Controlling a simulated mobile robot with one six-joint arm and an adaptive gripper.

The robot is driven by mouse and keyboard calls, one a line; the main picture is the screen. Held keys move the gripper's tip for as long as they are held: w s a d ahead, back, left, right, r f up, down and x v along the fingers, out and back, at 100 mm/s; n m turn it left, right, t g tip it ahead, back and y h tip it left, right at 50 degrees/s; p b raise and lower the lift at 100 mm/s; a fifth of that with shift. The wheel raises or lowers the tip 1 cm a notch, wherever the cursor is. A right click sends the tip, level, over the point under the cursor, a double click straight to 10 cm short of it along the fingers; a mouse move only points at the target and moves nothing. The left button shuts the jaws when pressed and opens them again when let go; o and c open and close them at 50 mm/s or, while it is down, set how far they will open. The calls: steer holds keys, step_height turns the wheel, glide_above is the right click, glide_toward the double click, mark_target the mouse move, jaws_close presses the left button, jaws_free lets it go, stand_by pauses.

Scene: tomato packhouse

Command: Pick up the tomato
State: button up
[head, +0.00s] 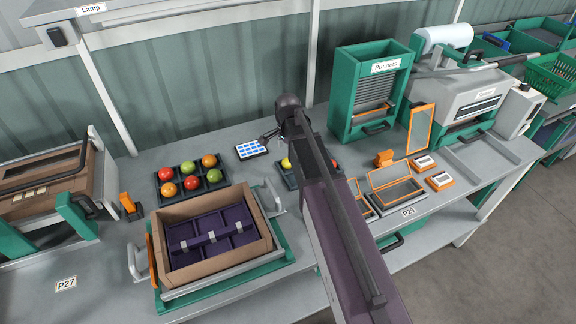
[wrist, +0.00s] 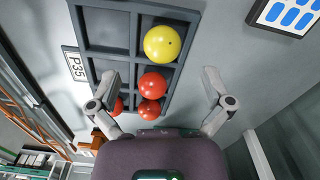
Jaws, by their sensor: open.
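In the wrist view a grey compartment tray (wrist: 106,54) holds a yellow tomato (wrist: 162,44) and two red tomatoes in a row below it, one (wrist: 152,85) and another (wrist: 150,113). A further red tomato (wrist: 118,104) is partly hidden behind my left finger. My gripper (wrist: 160,84) is open, its fingers apart on either side of the red tomatoes, with nothing held. In the head view my arm covers most of this tray; the yellow tomato (head: 286,163) shows beside it.
A second tray (head: 180,166) holds several red, orange and green tomatoes. A cardboard box (head: 158,232) with a purple insert stands in front of it. A blue-and-white panel (head: 251,150) lies behind my gripper. A green Punnets dispenser (head: 350,70) and orange frames (head: 397,180) stand right.

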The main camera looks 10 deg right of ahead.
mark_target(288, 161)
steer(key=shift+f, duration=0.1)
stand_by(0.3)
step_height(288, 161, down, 5)
steer(key=b, duration=0.5)
steer(key=shift+w, duration=0.15)
stand_by(0.5)
steer(key=c, duration=0.9)
